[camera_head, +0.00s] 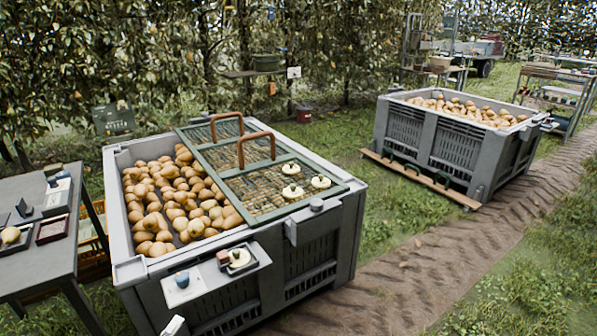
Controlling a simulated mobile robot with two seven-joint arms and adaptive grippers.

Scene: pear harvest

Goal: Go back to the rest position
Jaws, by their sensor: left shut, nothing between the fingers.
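My left gripper (173,325) shows only as a small pale piece at the bottom edge, in front of the near grey bin (340,240). It is shut with nothing held, and it is apart from the pears. The rest of that arm is out of the picture. My right gripper is not in view. The near bin is full of brownish-yellow pears (160,195). A green-framed mesh lid (255,185) with two brown handles covers its right part, and several pale round fruits (320,182) rest on it.
A small shelf (205,285) on the bin's front holds a blue cup-like object and a pale fruit. A dark table (40,265) with small trays stands at the left. A second full bin (455,145) stands at the back right. A dirt path (430,265) runs between grass.

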